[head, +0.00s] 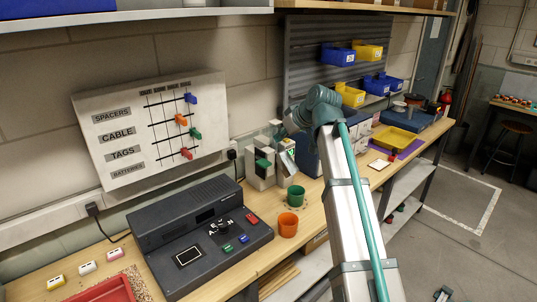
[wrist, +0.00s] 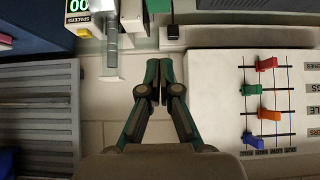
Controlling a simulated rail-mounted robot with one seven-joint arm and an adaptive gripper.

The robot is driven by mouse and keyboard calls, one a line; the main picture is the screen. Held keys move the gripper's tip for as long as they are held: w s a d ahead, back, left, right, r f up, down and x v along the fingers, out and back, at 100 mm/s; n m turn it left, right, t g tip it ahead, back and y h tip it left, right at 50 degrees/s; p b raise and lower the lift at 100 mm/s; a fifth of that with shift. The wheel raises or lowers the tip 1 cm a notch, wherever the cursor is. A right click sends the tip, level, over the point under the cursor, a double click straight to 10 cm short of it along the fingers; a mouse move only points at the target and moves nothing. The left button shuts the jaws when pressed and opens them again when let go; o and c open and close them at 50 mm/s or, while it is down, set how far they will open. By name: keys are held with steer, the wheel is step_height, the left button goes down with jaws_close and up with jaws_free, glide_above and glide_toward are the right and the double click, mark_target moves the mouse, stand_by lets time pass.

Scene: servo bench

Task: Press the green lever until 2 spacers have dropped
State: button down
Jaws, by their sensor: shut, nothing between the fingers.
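The spacer dispenser (head: 259,178) stands against the wall at the back of the bench, in the middle of the head view. A green lever (head: 263,164) shows on its front. In the wrist view a counter labelled SPACERS (wrist: 77,12) reads 00, beside a clear tube (wrist: 112,45). A green part (wrist: 158,5) at the top edge there may be the lever. My gripper (wrist: 159,68) is shut and empty, below that part in the picture and apart from it. In the head view my arm hides most of the gripper.
A green cup (head: 296,196) and an orange cup (head: 288,224) stand in front of the dispenser. A dark console (head: 190,235) lies left. A wall board with coloured sliders (head: 150,128) is left of the dispenser. A yellow tray (head: 394,140) lies right of my arm.

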steer(key=p, duration=0.3)
glide_above(262, 161)
steer(key=s+d, duration=0.2)
steer(key=f, duration=0.7)
steer(key=shift+w+a, duration=0.1)
steer(key=shift+a, duration=0.1)
step_height(262, 161, down, 2)
steer(key=shift+d+f+p, duration=0.1)
steer(key=shift+p, duration=0.4)
steer(key=shift+f, duration=0.9)
steer(key=shift+f, duration=0.1)
